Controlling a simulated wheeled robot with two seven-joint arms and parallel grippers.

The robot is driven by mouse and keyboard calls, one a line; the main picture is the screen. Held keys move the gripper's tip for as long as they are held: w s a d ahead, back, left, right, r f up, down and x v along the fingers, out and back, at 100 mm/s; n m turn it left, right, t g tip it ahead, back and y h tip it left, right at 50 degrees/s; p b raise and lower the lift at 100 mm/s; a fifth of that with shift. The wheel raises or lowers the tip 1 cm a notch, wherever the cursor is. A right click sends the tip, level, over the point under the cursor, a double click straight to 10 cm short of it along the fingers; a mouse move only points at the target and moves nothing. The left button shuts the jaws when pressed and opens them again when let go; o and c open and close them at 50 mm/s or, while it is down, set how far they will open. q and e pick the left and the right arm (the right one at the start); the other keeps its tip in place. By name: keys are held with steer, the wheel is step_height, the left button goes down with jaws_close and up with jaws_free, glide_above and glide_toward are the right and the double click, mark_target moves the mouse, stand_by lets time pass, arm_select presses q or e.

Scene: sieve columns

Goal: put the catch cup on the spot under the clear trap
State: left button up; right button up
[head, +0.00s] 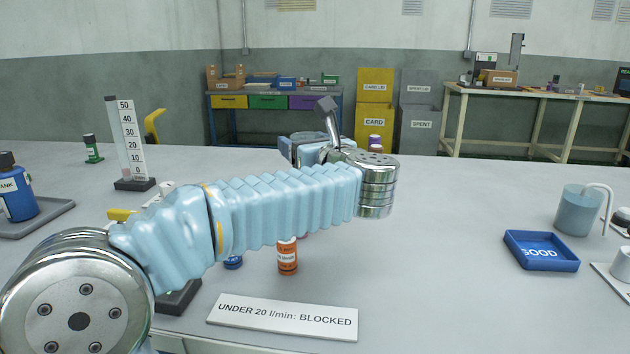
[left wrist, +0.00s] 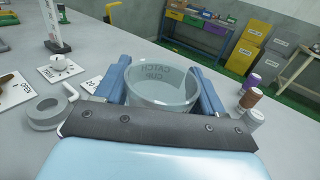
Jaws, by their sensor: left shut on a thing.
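The catch cup (left wrist: 160,94) is a clear, glassy cup with its name on its wall. It sits between the two blue fingers of my left gripper (left wrist: 162,84) in the left wrist view, and the gripper is shut on it. A grey-blue cylinder with a bent pale tube (head: 578,212) stands at the right. My right gripper is not in view.
An orange bottle (head: 288,258) and a sign (head: 282,316) are in front of my arm. A blue GOOD tray (head: 541,252) lies at the right. A scale column (head: 130,140) stands at the left. The table between sign and tray is clear. Small bottles (left wrist: 250,98) stand right of the cup.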

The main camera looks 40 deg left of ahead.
arm_select(q)
steer(key=w+f, duration=0.2)
steer(key=w+d+f, duration=0.1)
steer(key=w+f, duration=0.3)
steer(key=shift+w+d+f, duration=0.2)
steer(key=shift+d+f, duration=0.1)
steer(key=shift+f, duration=1.6)
steer(key=shift+f, duration=0.15)
steer(key=o, duration=1)
